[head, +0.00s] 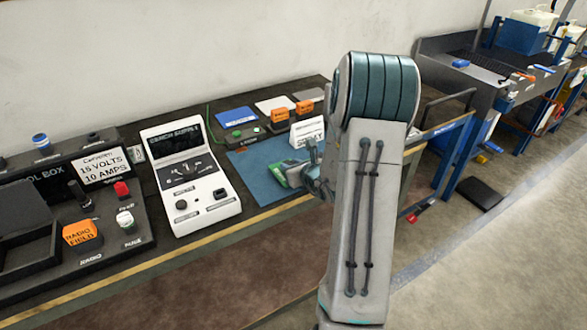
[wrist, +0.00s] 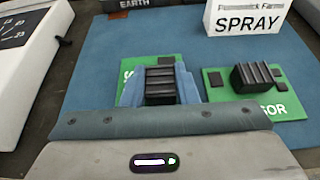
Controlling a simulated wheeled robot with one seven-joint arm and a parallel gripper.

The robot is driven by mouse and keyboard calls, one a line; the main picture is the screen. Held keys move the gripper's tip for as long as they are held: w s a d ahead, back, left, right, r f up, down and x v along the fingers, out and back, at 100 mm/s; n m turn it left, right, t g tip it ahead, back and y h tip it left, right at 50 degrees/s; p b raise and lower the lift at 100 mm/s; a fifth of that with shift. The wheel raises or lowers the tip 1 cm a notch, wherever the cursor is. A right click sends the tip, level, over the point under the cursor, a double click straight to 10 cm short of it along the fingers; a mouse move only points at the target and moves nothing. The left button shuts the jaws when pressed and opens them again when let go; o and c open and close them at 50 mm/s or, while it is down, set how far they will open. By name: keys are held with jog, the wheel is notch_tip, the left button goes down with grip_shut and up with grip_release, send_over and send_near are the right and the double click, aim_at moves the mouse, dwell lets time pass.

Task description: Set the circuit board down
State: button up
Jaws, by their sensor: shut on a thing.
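My gripper (wrist: 160,92) is shut on the black ribbed block of a green circuit board (wrist: 130,66), one blue finger on each side. Most of the board is hidden under the fingers and block; only its far part and a white letter show. The board is over the blue mat (wrist: 95,45); I cannot tell whether it touches. A second green board (wrist: 292,108), lettered "SOR" at its visible end, lies on the mat just to the right. In the head view, my gripper (head: 312,180) is low over the mat (head: 252,160), partly hidden by my arm, with green (head: 290,176) beside it.
A white "SPRAY" sign (wrist: 246,18) stands at the mat's far right. A white bench supply (head: 190,180) is left of the mat. Orange blocks (head: 281,115) and coloured trays (head: 237,117) are behind it. The mat's left side is clear.

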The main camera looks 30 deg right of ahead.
jog(key=shift+f, duration=0.65)
jog(key=shift+f, duration=0.15)
jog(key=o, duration=1)
